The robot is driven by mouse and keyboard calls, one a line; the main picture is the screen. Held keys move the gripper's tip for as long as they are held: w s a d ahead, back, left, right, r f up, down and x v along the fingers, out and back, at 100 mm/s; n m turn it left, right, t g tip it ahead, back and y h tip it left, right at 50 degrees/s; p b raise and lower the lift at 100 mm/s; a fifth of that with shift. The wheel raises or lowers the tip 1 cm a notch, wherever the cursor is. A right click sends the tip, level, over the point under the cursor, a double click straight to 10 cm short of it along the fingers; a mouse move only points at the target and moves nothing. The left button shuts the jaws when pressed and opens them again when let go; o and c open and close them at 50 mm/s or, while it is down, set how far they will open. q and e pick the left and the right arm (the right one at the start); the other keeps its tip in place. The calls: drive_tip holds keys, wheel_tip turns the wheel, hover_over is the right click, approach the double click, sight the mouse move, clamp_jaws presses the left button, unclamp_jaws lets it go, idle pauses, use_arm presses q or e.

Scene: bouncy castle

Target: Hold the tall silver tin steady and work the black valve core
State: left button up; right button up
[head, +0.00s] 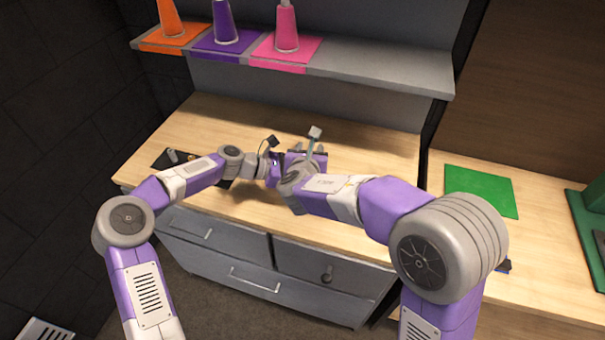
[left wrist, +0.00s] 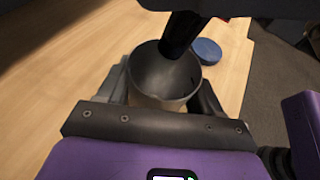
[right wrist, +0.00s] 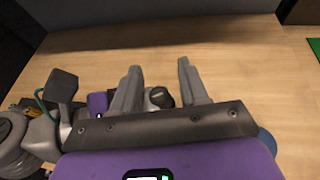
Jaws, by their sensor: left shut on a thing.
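The tall silver tin (left wrist: 152,84) shows in the left wrist view, its open mouth facing the camera. My left gripper (left wrist: 168,92) is shut on it, a finger on each side. The black valve core (left wrist: 182,38), a dark cylinder, comes in from the top and overlaps the tin's mouth; how deep it sits is hidden. My right gripper (right wrist: 159,75) has its fingers apart in the right wrist view. A small dark round thing with a pale side (right wrist: 160,97) shows between them; whether they grip it is unclear. In the head view both grippers meet above the table and hide tin and core.
A blue round disc (left wrist: 207,51) lies on the wooden table (head: 375,150) beside the tin. A dark tray (head: 163,161) with small parts lies at the left. Coloured cones stand on the grey shelf (head: 385,75) behind. A green mat (head: 480,190) lies on the right table.

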drive_tip(key=shift+o, duration=1)
drive_tip(key=v, duration=1.2)
use_arm(q)
drive_tip(key=o, duration=1.2)
